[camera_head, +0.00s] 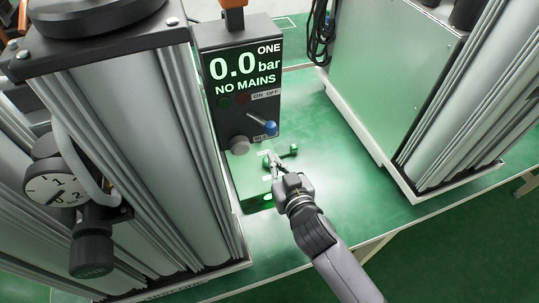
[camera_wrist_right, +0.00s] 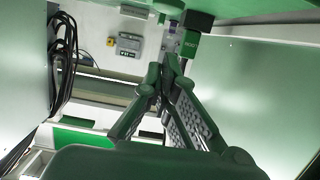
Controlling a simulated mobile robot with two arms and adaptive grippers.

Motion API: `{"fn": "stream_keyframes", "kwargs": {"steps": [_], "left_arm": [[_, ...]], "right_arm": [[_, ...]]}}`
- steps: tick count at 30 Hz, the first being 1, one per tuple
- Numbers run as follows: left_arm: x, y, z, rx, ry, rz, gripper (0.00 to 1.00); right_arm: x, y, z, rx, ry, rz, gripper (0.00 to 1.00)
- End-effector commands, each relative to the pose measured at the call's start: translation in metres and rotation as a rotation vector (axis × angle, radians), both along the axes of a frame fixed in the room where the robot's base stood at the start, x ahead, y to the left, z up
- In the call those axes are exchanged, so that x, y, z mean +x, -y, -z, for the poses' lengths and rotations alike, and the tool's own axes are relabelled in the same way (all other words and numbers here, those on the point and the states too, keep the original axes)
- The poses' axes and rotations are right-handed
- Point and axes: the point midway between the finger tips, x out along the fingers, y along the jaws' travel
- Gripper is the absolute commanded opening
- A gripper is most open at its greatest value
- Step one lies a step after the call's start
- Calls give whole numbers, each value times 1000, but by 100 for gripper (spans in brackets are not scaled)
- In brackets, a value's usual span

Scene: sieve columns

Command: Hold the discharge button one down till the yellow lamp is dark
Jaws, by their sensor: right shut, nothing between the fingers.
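The control box (camera_head: 238,60) marked ONE reads 0.0 bar and NO MAINS, with ON and OFF labels below. A blue-ended lever (camera_head: 268,126) and a grey round knob (camera_head: 239,145) sit on its lower front. A green block (camera_head: 250,178) stands at its foot. My right gripper (camera_head: 272,160) is shut and empty, its tips at the block's right side. In the right wrist view its fingers (camera_wrist_right: 170,52) meet near a small part labelled in white. I cannot tell whether they touch it. I cannot pick out the discharge button or a lit yellow lamp. My left gripper is not in view.
A tall grey column with a round gauge (camera_head: 55,187) stands close on the left. A pale cabinet (camera_head: 385,85) stands on the right, with black cables (camera_head: 321,35) behind.

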Motion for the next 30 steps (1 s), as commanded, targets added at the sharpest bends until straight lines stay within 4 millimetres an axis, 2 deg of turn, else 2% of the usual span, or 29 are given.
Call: {"fn": "stream_keyframes", "kwargs": {"steps": [3,9,30], "left_arm": [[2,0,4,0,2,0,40],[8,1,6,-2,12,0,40],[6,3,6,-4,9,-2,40]], "right_arm": [[-23,8,-4,1,0,0,0],[-44,14,-12,1,2,0,0],[-49,16,-15,1,5,0,0]]}}
